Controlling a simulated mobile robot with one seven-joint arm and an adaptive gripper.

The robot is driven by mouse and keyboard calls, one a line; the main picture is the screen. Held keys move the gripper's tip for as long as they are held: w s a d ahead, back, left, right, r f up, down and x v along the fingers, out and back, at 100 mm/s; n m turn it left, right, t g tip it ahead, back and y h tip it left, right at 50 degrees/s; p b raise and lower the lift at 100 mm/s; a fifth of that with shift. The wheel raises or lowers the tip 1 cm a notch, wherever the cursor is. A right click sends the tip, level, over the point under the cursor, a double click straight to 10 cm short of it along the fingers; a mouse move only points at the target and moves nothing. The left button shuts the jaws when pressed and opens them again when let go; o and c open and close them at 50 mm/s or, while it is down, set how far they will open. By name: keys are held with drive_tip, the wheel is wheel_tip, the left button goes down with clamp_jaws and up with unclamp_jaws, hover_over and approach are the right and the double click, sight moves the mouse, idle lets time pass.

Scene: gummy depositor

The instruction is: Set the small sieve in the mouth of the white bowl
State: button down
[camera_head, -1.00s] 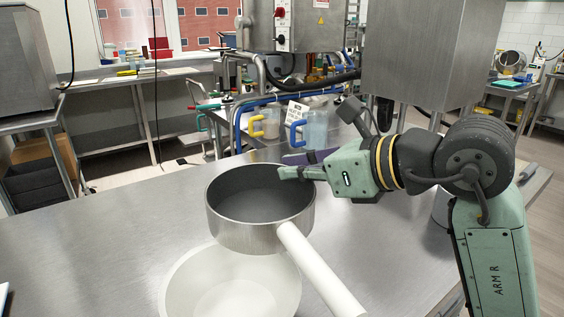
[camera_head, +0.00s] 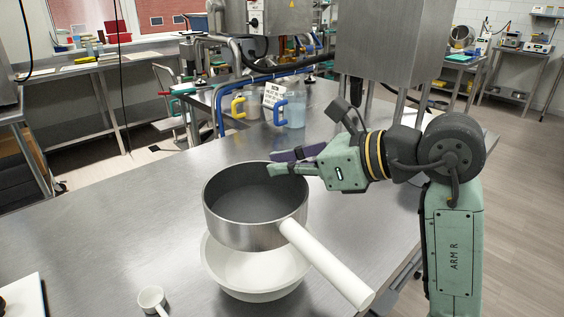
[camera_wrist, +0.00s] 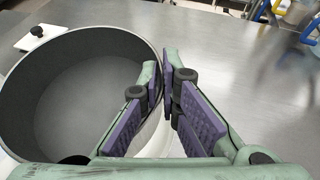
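The small sieve (camera_head: 235,228) looks like a steel pan with a grey inside and a long white handle (camera_head: 325,262) pointing to the front right. It appears level above the white bowl (camera_head: 262,290), covering the bowl's back part; the bowl's front inside shows. I cannot tell whether they touch. My gripper (camera_head: 283,163) is at the sieve's back right rim. In the wrist view my gripper (camera_wrist: 166,95) has one finger inside the sieve (camera_wrist: 75,95) and one outside, closed on its wall. The contact is partly hidden by the fingers.
A white board (camera_head: 25,298) with a dark item lies at the left edge. Jugs with yellow (camera_head: 238,107) and blue (camera_head: 280,113) handles stand behind.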

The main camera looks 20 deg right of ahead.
sight(292, 190)
drive_tip(key=shift+f+b, duration=1.2)
drive_tip(key=shift+f, duration=1.2)
drive_tip(key=shift+f+b, duration=1.4)
drive_tip(key=shift+b, duration=0.3)
drive_tip(key=c, duration=1.7)
unclamp_jaws()
drive_tip(key=v, duration=1.2)
drive_tip(key=shift+r, duration=0.15)
